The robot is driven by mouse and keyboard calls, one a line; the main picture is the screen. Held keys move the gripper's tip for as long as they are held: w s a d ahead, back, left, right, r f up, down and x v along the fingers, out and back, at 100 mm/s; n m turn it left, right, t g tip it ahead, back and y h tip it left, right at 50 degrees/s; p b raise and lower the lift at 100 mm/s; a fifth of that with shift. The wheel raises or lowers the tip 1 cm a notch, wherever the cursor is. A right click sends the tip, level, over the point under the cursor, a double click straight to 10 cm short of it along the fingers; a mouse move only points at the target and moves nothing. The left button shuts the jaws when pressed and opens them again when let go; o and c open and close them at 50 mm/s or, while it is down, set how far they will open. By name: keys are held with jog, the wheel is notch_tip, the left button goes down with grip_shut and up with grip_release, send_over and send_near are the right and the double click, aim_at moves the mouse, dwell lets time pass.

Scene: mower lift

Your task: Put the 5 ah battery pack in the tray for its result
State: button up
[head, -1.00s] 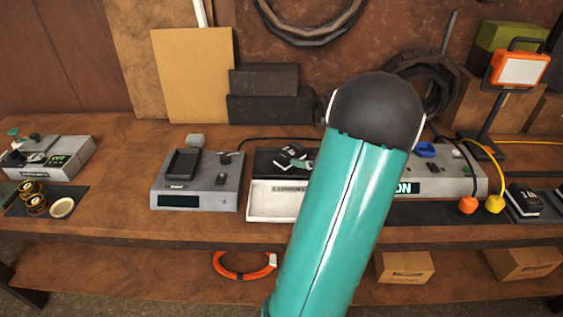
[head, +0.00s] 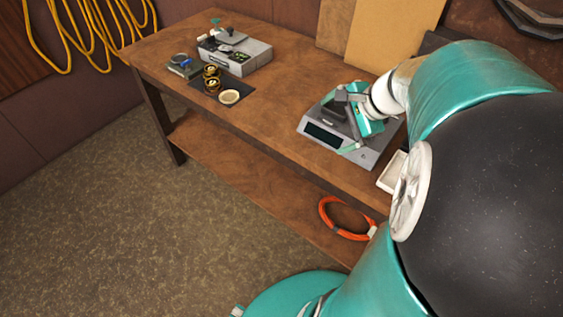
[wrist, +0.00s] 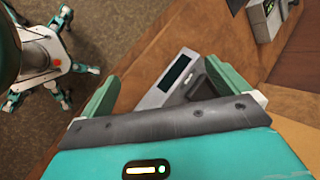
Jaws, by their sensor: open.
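My gripper (head: 352,120) is open at the grey device (head: 318,139) with a dark display, over its dark cradle. In the wrist view my open gripper (wrist: 161,80) has a teal finger on each side, with the device (wrist: 154,97) and part of its dark cradle (wrist: 213,76) showing beyond. I cannot make out a battery pack between the fingers or in the cradle; my gripper hides part of it. A corner of a white tray (head: 391,174) shows right of the device; my arm hides the rest.
A grey box-shaped instrument (head: 252,57) stands at the bench's far left end. Gold rolls (head: 211,80) and a pale round dish (head: 229,97) lie on a dark mat. The wooden bench top (head: 285,95) between them and the device is clear. An orange cable coil (head: 340,232) lies on the lower shelf.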

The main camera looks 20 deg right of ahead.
jog(key=s+a+r+n+h, duration=0.1)
jog(key=s+a+n, duration=0.2)
jog(key=a+n, duration=0.3)
jog(key=s+a+r+n+h, duration=0.1)
jog(key=s+a+r+n, duration=0.1)
jog(key=a+n, duration=0.4)
jog(key=s+a+r+n+g+h, duration=0.1)
jog(key=s+a+n, duration=0.3)
jog(key=a+n, duration=0.2)
jog(key=shift+a+r, duration=0.4)
jog(key=shift+a, duration=0.1)
